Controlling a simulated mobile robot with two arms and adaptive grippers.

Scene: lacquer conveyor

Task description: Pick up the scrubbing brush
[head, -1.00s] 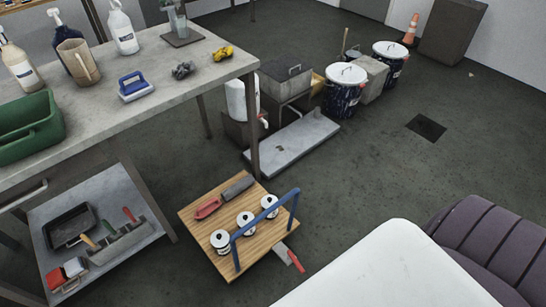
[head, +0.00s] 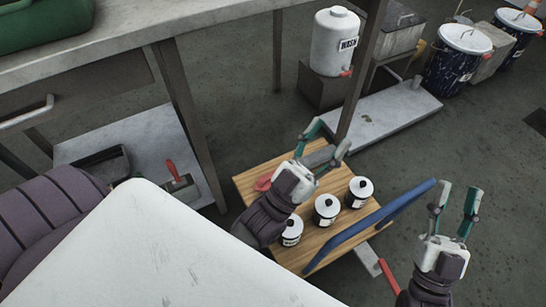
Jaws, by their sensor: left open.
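A red-handled tool with a long dark grey head (head: 318,157) lies on the wooden board at its far edge. I cannot tell for certain that it is the scrubbing brush. My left gripper (head: 332,136) is open above the grey head, its two fingers on either side of it in the picture; contact cannot be told. The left wrist hides the middle of the tool, and a bit of red handle (head: 264,182) shows left of it. My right gripper (head: 461,192) is open and empty, right of the blue bar.
Several white-lidded cans (head: 326,207) stand on the wooden board (head: 248,185). A blue bar (head: 370,226) runs above its near side. A bench leg (head: 358,85) rises close behind. A red-handled scraper (head: 388,275) lies at the front. A white container (head: 334,42) stands behind.

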